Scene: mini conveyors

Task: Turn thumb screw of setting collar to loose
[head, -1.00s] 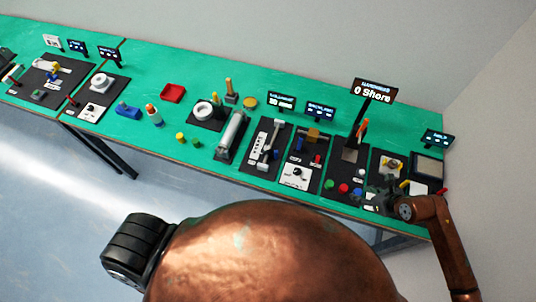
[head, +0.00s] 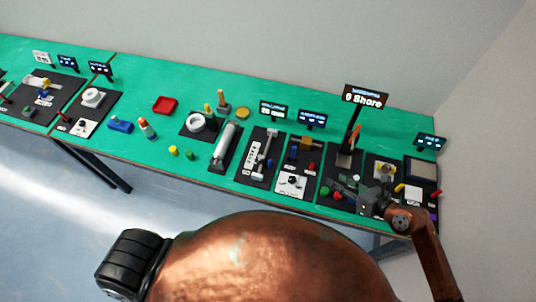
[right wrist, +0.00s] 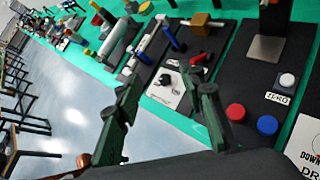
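I cannot tell for sure which part is the setting collar or its thumb screw. One station mat (head: 283,192) bears an orange block (head: 305,143), blue parts, a small red part (head: 311,166) and a black knob (head: 292,181) on a white plate. In the right wrist view the knob (right wrist: 165,81), red part (right wrist: 196,60) and orange block (right wrist: 200,23) lie beyond the fingertips. My right gripper (head: 346,190) is over the neighbouring station to the right. In the right wrist view its fingers (right wrist: 168,90) stand apart with nothing between them. My left gripper is not in view.
A dark stand with a "0 Shore" display (head: 364,98) rises behind the right gripper. Red (right wrist: 236,112), blue (right wrist: 267,125) and white (right wrist: 288,80) buttons lie right of its fingers. More stations line the green table (head: 140,80) leftward. A wall closes the right side.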

